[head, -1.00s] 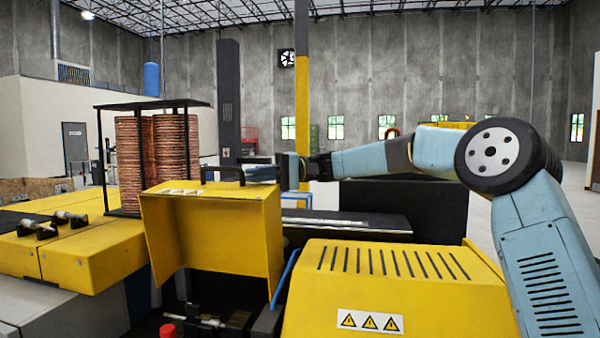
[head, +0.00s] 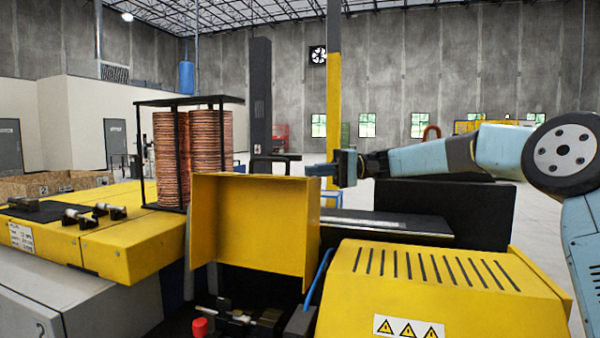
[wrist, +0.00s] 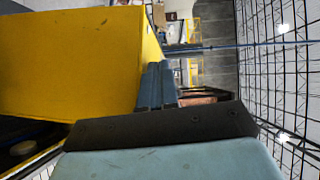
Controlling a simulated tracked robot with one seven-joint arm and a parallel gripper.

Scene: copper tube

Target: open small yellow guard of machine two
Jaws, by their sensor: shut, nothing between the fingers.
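The small yellow guard (head: 260,225) stands raised in the middle of the head view, its broad panel and left side flap showing above dark machine parts. Its black handle (head: 275,162) sticks up at its top edge. My gripper (head: 309,170) is shut and empty, just right of the handle and above the guard's right top corner. A small gap seems to separate it from the handle. In the wrist view the blue-grey fingers (wrist: 157,86) lie together beside the guard's yellow face (wrist: 70,65). Whether they touch the guard is unclear.
A slotted yellow cover (head: 440,275) with warning signs stands at right front. Copper coils (head: 190,158) in a black frame stand on a yellow bench (head: 110,245) at left. A red knob (head: 199,327) and a blue hose (head: 318,282) are below the guard. Open air lies above it.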

